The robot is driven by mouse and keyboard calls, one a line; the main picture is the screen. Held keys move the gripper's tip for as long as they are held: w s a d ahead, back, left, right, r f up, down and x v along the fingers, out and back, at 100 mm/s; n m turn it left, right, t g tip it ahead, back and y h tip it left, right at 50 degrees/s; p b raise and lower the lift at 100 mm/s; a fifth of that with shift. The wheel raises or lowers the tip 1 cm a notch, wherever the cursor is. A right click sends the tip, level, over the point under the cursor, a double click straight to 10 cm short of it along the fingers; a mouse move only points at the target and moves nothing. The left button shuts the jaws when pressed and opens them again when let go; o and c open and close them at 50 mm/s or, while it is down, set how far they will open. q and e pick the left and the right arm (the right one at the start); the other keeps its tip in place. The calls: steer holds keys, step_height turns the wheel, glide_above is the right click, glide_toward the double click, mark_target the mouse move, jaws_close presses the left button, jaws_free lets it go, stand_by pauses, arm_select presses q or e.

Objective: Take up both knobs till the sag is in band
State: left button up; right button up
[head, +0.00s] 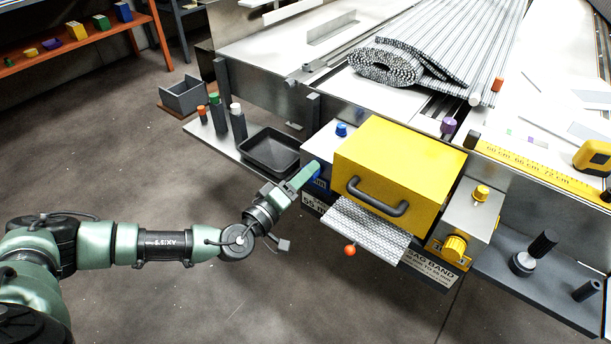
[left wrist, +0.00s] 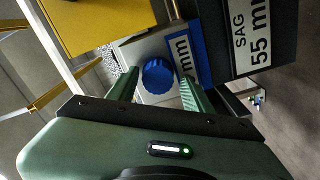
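The blue knob (left wrist: 157,76) sits on a light metal plate in the left wrist view. In the head view my left gripper (head: 312,171) hides it. My left gripper (left wrist: 158,84) is open, one finger on each side of the knob with gaps showing; I cannot tell whether the knob is fully between them. The yellow knob (head: 454,248) is on the right side of the yellow guard (head: 395,165). A grey mesh belt (head: 365,228) hangs out below the guard, with an orange ball (head: 350,251) at its lower edge. A SAG BAND label (head: 431,270) is beside it. My right gripper is not in view.
A small blue cap (head: 341,130) and a yellow cap (head: 481,193) top the two side blocks. A black tray (head: 270,149) and several capped bottles stand on the left shelf. A black handle (head: 377,197) juts from the guard. The floor at left is clear.

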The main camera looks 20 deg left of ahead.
arm_select(q)
steer(key=shift+d, duration=0.2)
steer(key=shift+s+d+p, duration=0.1)
steer(key=shift+d+p, duration=0.15)
steer(key=shift+p, duration=0.3)
